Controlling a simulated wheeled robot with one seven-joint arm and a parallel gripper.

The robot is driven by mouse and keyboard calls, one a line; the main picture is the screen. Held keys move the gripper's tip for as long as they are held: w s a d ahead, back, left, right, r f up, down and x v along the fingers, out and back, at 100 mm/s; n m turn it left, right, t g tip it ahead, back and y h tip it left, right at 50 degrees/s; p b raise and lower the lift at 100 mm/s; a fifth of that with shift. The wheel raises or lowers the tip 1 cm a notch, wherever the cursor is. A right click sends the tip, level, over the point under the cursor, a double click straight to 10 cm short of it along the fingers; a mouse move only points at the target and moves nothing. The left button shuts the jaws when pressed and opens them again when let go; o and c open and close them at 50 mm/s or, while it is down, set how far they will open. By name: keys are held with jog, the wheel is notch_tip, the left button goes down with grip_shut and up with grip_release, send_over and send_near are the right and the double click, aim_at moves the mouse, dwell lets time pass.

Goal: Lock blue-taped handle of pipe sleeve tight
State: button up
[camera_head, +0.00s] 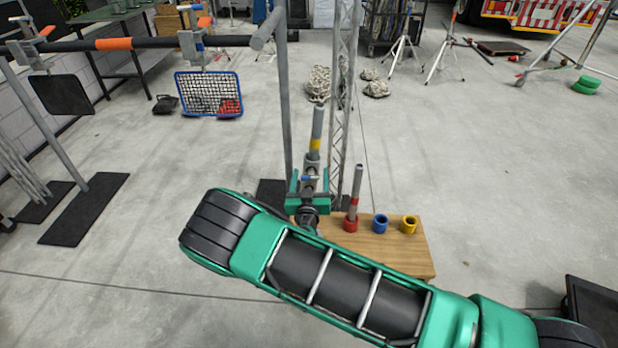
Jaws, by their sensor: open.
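A grey upright pipe with a yellow band (315,143) rises just beyond my gripper (309,184). My green arm hides what lies below.
A grey post (286,110) and lattice truss (343,100) stand close behind. A blue-framed mesh panel (209,93) hangs at left.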

jog(key=s, duration=1)
jog(key=shift+s+a, duration=0.15)
jog(key=shift+s, duration=0.2)
jog(key=w+d+r+m+g+h, duration=0.1)
jog(key=d+r+m+g+h, duration=0.2)
jog(key=d, duration=0.7)
jog(key=d+r+m+g+h, duration=0.3)
jog(key=d+h, duration=0.1)
jog(key=d, duration=0.5)
jog(key=w+d+r+m+g+h, duration=0.1)
jog(key=d+r+m+g+h, duration=0.15)
jog(key=d, duration=0.75)
jog(key=s+d+r+m+g, duration=0.2)
jog(key=s+d+g, duration=0.3)
jog(key=d, duration=0.3)
jog(key=s+d+r+g+y, duration=0.2)
jog(key=s+d+r, duration=0.15)
jog(key=s, duration=0.35)
jog(key=s+d+r+g+y, duration=0.25)
jog(key=s+d, duration=0.25)
jog(key=s, duration=0.3)
jog(key=s+a+r+n+y, duration=0.1)
jog(key=s+r+y, duration=0.2)
jog(key=s, duration=0.5)
jog(key=s+a+r+n+y, duration=0.1)
jog(key=s+r+n+y, duration=0.1)
jog(key=s, duration=0.6)
jog(key=shift+s+a+r+y, duration=0.2)
jog(key=shift+a+r+y, duration=0.2)
jog(key=shift+r, duration=0.4)
